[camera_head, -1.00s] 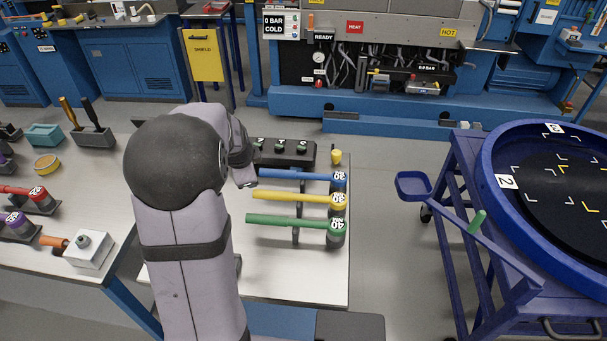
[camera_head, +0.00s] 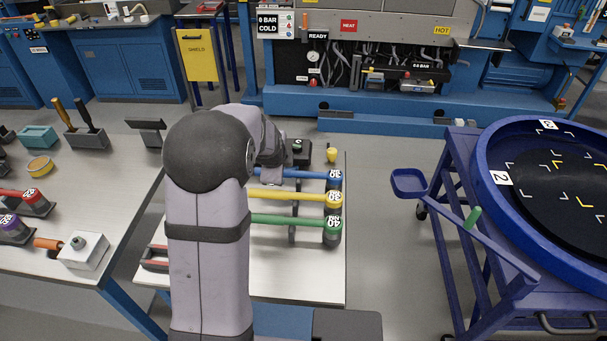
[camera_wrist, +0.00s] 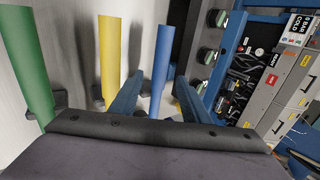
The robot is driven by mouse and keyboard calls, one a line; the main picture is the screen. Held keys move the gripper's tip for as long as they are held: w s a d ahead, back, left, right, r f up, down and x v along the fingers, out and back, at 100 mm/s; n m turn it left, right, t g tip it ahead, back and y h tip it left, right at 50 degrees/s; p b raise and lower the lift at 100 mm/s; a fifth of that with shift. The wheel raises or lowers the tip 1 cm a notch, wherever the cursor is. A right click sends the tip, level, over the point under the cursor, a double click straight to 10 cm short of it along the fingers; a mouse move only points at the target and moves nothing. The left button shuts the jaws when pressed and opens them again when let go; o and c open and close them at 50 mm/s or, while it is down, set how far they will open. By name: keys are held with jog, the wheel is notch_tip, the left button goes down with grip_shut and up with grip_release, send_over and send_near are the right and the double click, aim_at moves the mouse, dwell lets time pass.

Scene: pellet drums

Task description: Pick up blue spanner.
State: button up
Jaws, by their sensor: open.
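The blue spanner (camera_head: 306,174) lies on a rack on the small table, the farthest of three, with its end marked 20 to the right. My arm hides its left end in the head view. In the wrist view the blue spanner's handle (camera_wrist: 164,55) runs between the two blue fingers of my gripper (camera_wrist: 159,78), which are open on either side of it. No grip on it shows. My gripper is mostly hidden behind my arm in the head view.
The yellow spanner (camera_head: 285,194) lies just nearer than the blue one, and the green spanner (camera_head: 290,220) nearer still. A black box with buttons (camera_head: 298,150) stands behind. A blue cart with a round tray (camera_head: 489,200) is to the right, across a floor gap.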

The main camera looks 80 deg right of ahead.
aim_at(297, 177)
jog(key=shift+f, duration=0.1)
jog(key=shift+p+x, duration=1.4)
jog(key=shift+x, duration=1.1)
grip_shut()
